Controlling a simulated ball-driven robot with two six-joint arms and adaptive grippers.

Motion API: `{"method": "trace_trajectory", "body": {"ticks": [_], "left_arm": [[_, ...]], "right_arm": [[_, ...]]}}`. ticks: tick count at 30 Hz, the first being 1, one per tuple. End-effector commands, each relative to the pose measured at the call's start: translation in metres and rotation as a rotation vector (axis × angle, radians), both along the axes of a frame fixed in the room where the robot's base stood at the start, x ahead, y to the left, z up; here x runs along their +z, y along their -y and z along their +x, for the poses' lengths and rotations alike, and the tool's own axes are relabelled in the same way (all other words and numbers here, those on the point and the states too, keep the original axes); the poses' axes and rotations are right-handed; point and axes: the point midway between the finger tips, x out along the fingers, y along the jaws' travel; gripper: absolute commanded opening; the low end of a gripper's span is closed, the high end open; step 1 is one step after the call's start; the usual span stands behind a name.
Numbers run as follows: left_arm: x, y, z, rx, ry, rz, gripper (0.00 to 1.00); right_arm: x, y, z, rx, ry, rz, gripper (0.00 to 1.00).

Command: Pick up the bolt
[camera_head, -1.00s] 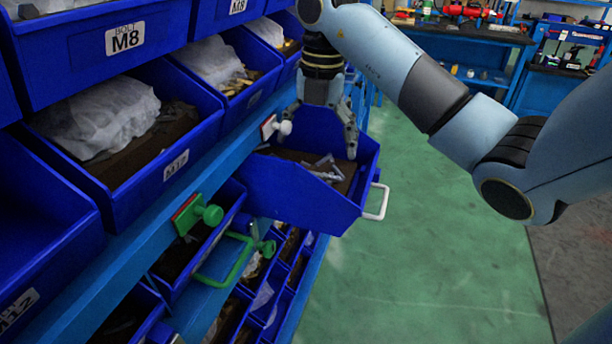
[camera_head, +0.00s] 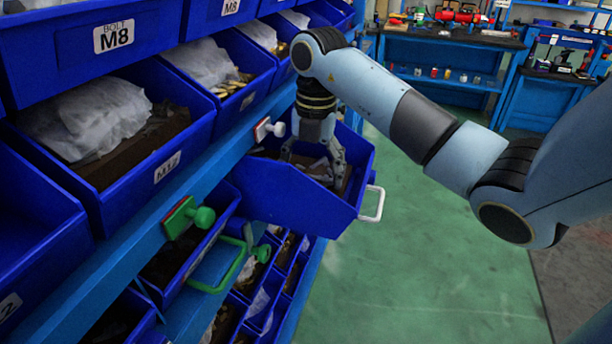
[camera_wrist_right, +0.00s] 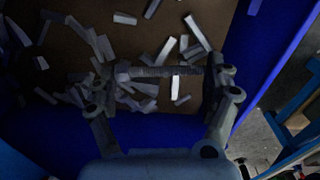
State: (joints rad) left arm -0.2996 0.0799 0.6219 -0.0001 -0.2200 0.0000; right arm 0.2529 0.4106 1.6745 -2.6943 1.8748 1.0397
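Several loose grey bolts lie scattered on the brown floor of an open blue drawer (camera_head: 290,200). In the right wrist view they are small, pale, elongated pieces, such as one bolt (camera_wrist_right: 175,88) between my fingers and another (camera_wrist_right: 196,32) farther up. My right gripper (camera_head: 314,168) points down inside the drawer, with its fingers spread wide. It also shows in the right wrist view (camera_wrist_right: 161,80), open, with a finger on each side of the bolt pile. I cannot tell whether the fingers touch any bolts. In the head view, the gripper and drawer wall hide most bolts. My left gripper is out of view.
A white handle (camera_head: 372,204) sticks out from the drawer front. Blue bins with bagged parts (camera_head: 90,120) fill the rack at left. A green handle (camera_head: 222,270) and a green knob (camera_head: 203,217) project from the rack. The green floor (camera_head: 430,260) at right is clear.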

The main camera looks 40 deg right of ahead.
Motion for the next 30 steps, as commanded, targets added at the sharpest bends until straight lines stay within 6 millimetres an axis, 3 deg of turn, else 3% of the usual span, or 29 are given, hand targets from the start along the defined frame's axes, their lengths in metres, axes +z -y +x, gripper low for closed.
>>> {"method": "trace_trajectory", "body": {"ticks": [4, 14, 22, 30], "left_arm": [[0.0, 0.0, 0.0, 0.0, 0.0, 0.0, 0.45], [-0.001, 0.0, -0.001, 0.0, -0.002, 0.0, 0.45], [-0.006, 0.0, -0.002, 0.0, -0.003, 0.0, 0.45], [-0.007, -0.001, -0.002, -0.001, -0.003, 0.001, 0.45]], "right_arm": [[0.0, 0.0, 0.0, 0.0, 0.0, 0.0, 0.5], [0.005, 0.0, 0.001, 0.0, 0.002, 0.0, 0.5], [0.04, 0.001, 0.001, 0.002, 0.007, -0.003, 0.5], [0.076, 0.034, -0.054, 0.002, -0.001, -0.015, 0.5]]}}
